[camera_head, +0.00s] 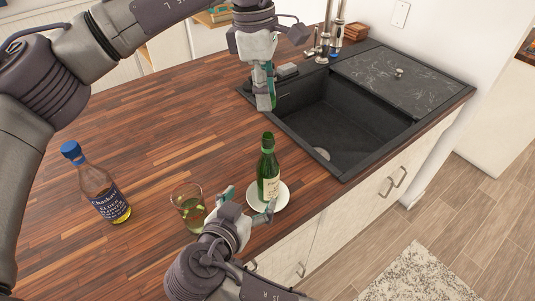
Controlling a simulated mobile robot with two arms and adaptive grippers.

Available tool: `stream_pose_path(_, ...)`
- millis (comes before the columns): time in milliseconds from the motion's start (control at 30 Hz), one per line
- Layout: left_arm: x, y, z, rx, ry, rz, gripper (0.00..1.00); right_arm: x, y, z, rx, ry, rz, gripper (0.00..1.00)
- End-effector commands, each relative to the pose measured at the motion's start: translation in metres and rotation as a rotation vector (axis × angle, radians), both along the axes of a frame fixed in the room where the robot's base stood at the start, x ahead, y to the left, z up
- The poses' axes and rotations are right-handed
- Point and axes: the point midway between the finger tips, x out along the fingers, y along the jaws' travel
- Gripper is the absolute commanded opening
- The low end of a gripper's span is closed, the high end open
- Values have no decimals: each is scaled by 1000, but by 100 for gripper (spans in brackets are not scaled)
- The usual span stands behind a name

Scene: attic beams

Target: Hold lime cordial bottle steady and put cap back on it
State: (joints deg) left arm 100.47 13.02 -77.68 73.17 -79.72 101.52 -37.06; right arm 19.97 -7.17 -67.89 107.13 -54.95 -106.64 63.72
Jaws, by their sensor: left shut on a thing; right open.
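The green lime cordial bottle (268,172) stands upright on a white saucer (284,195) near the counter's front edge. Its neck shows no cap on top. My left gripper (265,98) points down above and behind the bottle, near the sink's left rim, clear of the bottle. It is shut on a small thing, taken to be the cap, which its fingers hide. My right gripper (248,203) is open, low at the front left of the bottle, with its fingertips near the saucer. I cannot tell whether it touches the bottle.
A glass with a greenish drink (188,208) stands close to the left of my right gripper. A blue-capped bottle (101,188) stands farther left. The black sink (330,118) lies at the right, with a tap behind it. The wooden counter (170,120) is clear in the middle.

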Motion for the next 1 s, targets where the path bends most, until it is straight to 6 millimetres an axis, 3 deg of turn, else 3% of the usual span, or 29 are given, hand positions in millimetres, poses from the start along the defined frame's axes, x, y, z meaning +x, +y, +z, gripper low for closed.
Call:
stream_pose_path(467, 0, -1, 1, 0, -2, 0, 21, 6, -2, -3, -2, 0, 0, 84)
stream_pose_path(1000, 0, -1, 1, 0, -2, -1, 21, 85, -33, -38, -5, -1, -2, 84)
